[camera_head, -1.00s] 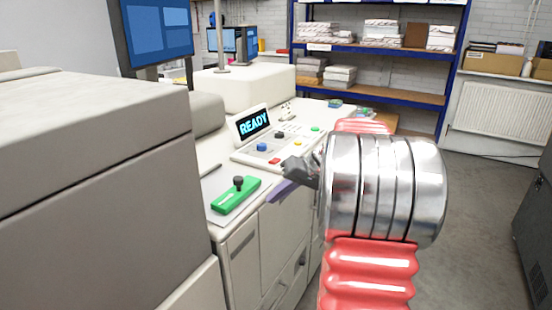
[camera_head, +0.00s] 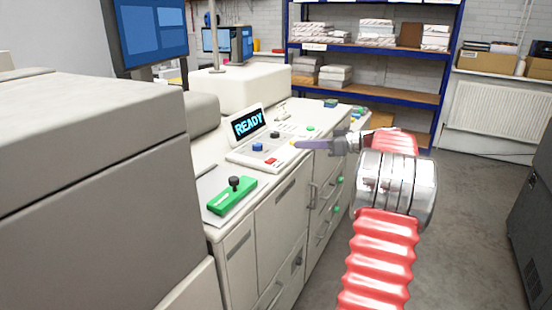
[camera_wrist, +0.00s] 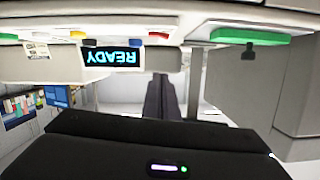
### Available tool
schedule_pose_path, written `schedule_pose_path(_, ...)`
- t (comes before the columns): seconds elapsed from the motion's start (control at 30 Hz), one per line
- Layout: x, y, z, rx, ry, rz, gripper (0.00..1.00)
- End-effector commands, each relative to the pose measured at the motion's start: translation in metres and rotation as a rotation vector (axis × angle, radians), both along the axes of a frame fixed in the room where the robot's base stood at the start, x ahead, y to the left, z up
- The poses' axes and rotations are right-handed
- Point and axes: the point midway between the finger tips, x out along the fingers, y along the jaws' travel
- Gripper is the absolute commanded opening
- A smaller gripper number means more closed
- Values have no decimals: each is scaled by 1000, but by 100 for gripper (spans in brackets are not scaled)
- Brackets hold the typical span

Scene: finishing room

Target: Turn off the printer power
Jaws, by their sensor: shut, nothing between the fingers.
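The printer (camera_head: 265,225) is a long off-white machine with a sloped control panel. Its display (camera_head: 248,123) is lit and reads READY; it also shows upside down in the wrist view (camera_wrist: 112,56). A green block with a black knob (camera_head: 232,195) is on the left front of the top. My gripper (camera_head: 298,145) is shut and empty, its fingers pointing left at the panel's right edge. I cannot tell whether it touches anything.
A big grey-beige unit (camera_head: 90,160) fills the left side. Monitors (camera_head: 152,30) stand behind the printer. A blue-framed shelf (camera_head: 380,45) with paper stacks is at the back. Clear grey floor (camera_head: 470,220) lies to the right, with a dark cabinet (camera_head: 535,240) at the edge.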

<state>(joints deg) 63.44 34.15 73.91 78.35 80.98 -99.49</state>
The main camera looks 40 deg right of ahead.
Motion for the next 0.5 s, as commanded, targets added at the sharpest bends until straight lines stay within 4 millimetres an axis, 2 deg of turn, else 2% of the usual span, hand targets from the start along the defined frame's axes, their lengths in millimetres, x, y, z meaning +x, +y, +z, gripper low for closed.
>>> schedule_pose_path(0.27, 3, 2, -1, 1, 3, 1, 0)
schedule_pose_path(0.5, 25, 11, -7, 1, 3, 2, 0)
